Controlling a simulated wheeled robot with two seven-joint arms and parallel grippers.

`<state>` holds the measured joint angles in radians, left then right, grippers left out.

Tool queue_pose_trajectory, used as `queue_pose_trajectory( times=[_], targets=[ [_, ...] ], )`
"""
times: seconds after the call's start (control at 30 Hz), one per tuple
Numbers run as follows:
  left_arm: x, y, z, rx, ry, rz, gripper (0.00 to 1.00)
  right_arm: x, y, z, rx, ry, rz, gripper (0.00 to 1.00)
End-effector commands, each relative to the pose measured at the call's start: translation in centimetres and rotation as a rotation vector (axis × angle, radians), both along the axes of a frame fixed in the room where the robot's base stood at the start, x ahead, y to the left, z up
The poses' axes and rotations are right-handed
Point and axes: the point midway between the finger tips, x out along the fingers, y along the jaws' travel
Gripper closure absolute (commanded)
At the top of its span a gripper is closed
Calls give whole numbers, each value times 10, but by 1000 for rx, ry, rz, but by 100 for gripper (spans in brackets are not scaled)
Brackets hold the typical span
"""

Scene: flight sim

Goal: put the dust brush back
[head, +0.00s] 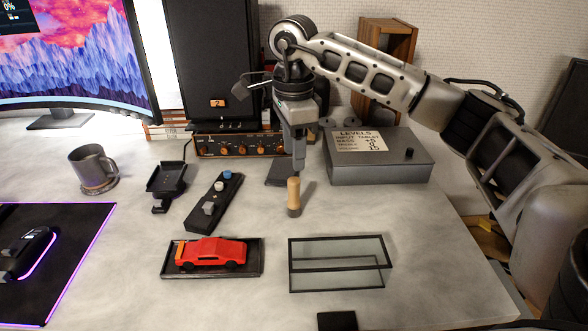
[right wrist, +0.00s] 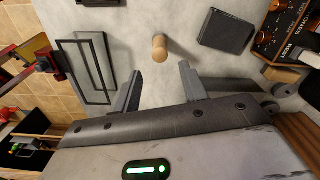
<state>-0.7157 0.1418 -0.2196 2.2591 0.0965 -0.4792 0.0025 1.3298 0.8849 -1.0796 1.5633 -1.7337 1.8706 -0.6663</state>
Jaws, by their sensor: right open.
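The dust brush (head: 294,194) stands upright on the table, with a light wooden handle on top and a dark lower end. It also shows in the right wrist view (right wrist: 160,47), seen from above, just beyond the fingertips. My right gripper (head: 299,166) is above and close to the brush handle. In the right wrist view its two fingers (right wrist: 160,72) are spread with nothing between them. My left gripper is not in view.
A red car (head: 212,252) sits on a black tray (head: 168,270); a glass case (head: 338,281) stands right of it. A grey levels box (head: 395,170) is behind right. A dark square block (right wrist: 228,32) lies near the brush. A mug (head: 95,168) stands left.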

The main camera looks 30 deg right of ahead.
Motion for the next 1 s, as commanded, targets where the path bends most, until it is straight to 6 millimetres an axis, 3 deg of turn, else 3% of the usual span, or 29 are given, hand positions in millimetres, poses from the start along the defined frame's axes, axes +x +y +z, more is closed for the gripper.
queue_pose_trajectory(
  times=[0.2,0.87,1.0],
  targets=[
    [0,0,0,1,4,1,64,0,0,29,1,0,-1,57],
    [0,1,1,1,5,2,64,0,0,36,0,1,0,57],
    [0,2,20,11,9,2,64,0,0,59,1,0,0,57]
  ],
)
